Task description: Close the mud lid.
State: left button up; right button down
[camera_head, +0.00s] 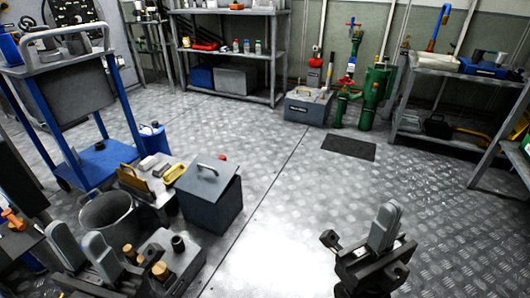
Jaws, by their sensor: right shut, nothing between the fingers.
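Nearer, a dark grey box (213,208) has a handled lid (206,177) on top. I cannot tell for sure which lid is the mud lid. My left gripper (84,250) is open at the lower left, beside a metal bucket. My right gripper (384,227) is shut and empty at the lower right, apart from both boxes.
A blue trolley (97,158) stands at the left. A metal bucket (108,212) and loose parts crowd the lower left. Shelves (232,52) line the back, and a bench (440,68) stands at right. A dark mat (348,147) lies on the otherwise clear middle floor.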

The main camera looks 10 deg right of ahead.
aim_at(206, 178)
jog(key=z, duration=0.3)
jog(key=i, duration=0.8)
jog(key=u, duration=0.45)
jog(key=i, duration=0.8)
jog(key=u, duration=0.65)
